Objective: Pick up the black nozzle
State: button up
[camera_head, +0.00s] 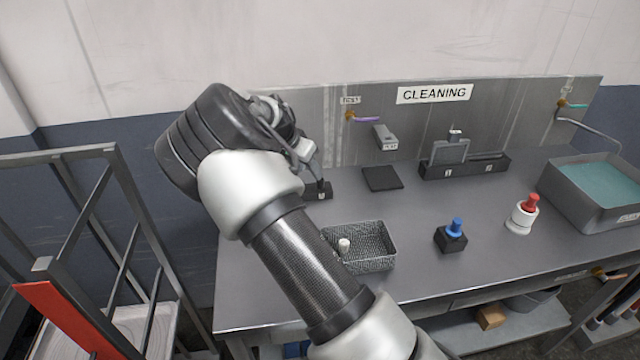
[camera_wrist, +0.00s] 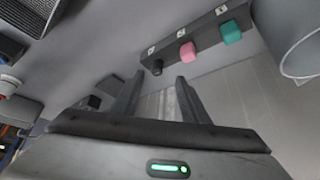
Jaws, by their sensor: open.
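The black nozzle (camera_wrist: 154,68) is a small dark piece at the near end of a dark rack (camera_wrist: 205,38) in the wrist view. A pink piece (camera_wrist: 187,50) and a green piece (camera_wrist: 230,32) sit further along the rack. My gripper (camera_wrist: 160,82) is open, with its two fingers pointing at the rack. The nozzle shows just beyond the fingertips, between them and nearer the left one; nothing is held. In the head view my arm hides most of the rack (camera_head: 325,193), and I cannot make out the nozzle there.
A wire basket (camera_head: 375,262) with a white piece stands at the table's front. A black pad (camera_head: 382,178), a blue-topped black block (camera_head: 451,241), a red-and-white bottle (camera_head: 522,218) and a water basin (camera_head: 565,200) lie to the right. A back panel (camera_head: 540,115) rises behind.

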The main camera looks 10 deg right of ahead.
aim_at(320, 186)
jog(key=x, duration=0.4)
jog(key=d+p+x, duration=0.1)
jog(key=x, duration=0.1)
jog(key=shift+w+d+f, duration=0.1)
jog(key=shift+w+d, duration=0.1)
jog(key=shift+w, duration=0.05)
jog(key=shift+w+f, duration=0.15)
jog(key=shift+f, duration=0.2)
jog(key=shift+d, duration=0.1)
grip_shut()
